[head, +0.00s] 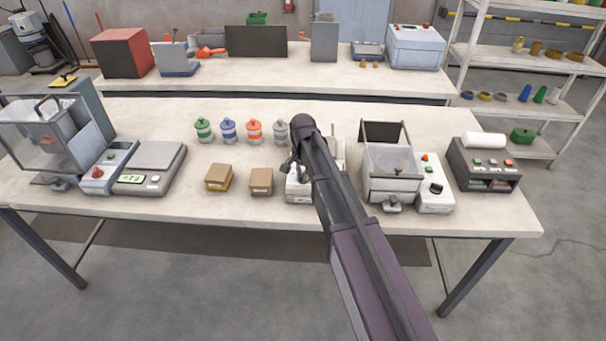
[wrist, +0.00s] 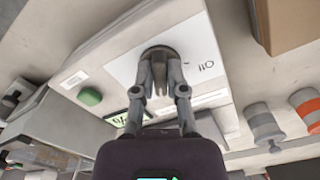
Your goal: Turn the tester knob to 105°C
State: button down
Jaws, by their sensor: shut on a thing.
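The tester (head: 299,193) is a pale box on the front table, mostly hidden behind my arm in the head view. In the wrist view its white panel (wrist: 120,70) fills the middle, with a green button (wrist: 90,96) and a small display (wrist: 118,119) too partly covered to read. The dark round knob (wrist: 158,50) sits on this panel. My gripper (wrist: 160,68) is shut on the knob, its fingers on either side. A printed mark that looks like 110 shows beside the knob; the knob's pointer is hidden. My gripper also shows in the head view (head: 292,164).
Several coloured-band jars (head: 228,130) stand behind two cardboard boxes (head: 261,181), left of the tester. A clear-lidded machine (head: 392,168) stands close on its right. A scale (head: 152,165) is farther left. The table's front edge strip is clear.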

jog(key=m, duration=0.6)
jog(key=shift+m, duration=0.3)
dwell(0.4)
jog(key=c, duration=0.7)
grip_release()
